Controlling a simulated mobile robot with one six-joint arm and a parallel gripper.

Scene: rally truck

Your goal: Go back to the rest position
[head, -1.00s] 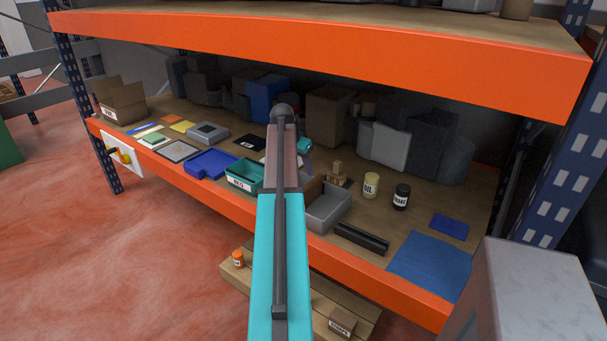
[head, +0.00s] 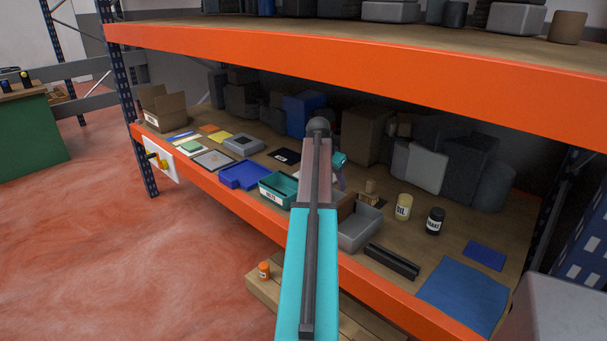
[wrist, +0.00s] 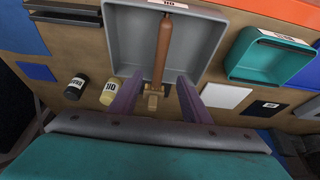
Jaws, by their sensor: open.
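My gripper (wrist: 158,88) is open in the wrist view, its two purple fingers spread apart over the shelf by a grey bin (wrist: 119,40). A brown rod (wrist: 163,48) shows in the bin, and a small tan wooden piece (wrist: 153,92) lies in line with it between the fingers; I cannot tell whether they are joined. Neither finger visibly grips anything. In the head view my arm reaches over the lower shelf and mostly hides the gripper (head: 340,178). The grey bin (head: 360,232) stands to its right, with the wooden piece (head: 370,190) behind.
The upper shelf's orange beam (head: 350,65) runs above the arm. A teal bin (head: 278,190), blue tray (head: 244,175), oil can (head: 403,206), dark jar (head: 434,221) and black channel (head: 391,262) stand nearby. Boxes fill the back. Open floor (head: 90,240) lies at left.

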